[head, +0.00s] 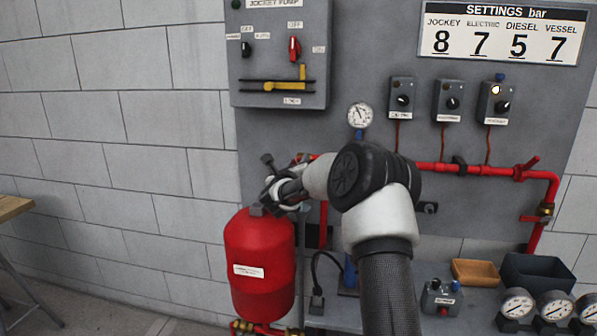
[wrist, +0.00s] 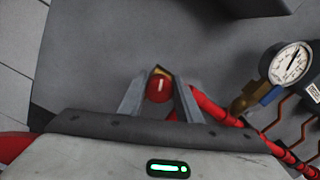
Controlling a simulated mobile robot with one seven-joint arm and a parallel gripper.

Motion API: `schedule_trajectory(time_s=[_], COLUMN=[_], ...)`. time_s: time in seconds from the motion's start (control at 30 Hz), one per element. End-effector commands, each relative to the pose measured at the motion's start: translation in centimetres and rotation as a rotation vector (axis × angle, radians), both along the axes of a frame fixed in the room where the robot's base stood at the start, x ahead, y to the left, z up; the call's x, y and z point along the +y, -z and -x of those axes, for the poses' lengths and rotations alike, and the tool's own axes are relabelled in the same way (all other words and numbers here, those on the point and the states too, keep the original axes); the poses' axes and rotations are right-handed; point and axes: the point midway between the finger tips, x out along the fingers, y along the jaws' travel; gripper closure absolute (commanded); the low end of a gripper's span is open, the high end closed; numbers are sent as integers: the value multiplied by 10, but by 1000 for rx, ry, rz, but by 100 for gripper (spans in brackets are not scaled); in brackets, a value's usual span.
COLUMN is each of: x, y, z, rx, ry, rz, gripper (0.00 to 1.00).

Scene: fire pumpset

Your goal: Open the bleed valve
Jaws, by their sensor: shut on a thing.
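In the wrist view a small red handle (wrist: 159,91) with a pale mark shows between the two fingers of my gripper (wrist: 157,96). A bit of brass shows just behind it. I take it for the bleed valve's handle; no label on it can be read. The fingers are shut on it from both sides. In the head view my arm reaches to the pipe above the red tank (head: 260,255). There my wrist and arm hide the handle and most of the gripper.
A pressure gauge (head: 360,116) stands close to my wrist; in the wrist view the gauge (wrist: 291,63) is on the right. A red pipe (head: 455,170) runs right along the grey panel. The jockey pump box (head: 255,62) and several switch boxes sit above. Block wall is at left.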

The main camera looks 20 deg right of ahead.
Motion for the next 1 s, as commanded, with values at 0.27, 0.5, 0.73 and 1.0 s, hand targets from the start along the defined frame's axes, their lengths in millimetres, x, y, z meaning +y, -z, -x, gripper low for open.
schedule_trajectory(time_s=[0.27, 0.5, 0.73, 1.0], x=[2, 3, 3, 3], y=[3, 2, 2, 3], z=[-1, -1, -1, -2], rx=[146, 274, 397, 541], ry=[-1, -1, 0, 0], rz=[220, 409, 590, 803], gripper=[91, 91, 91, 91])
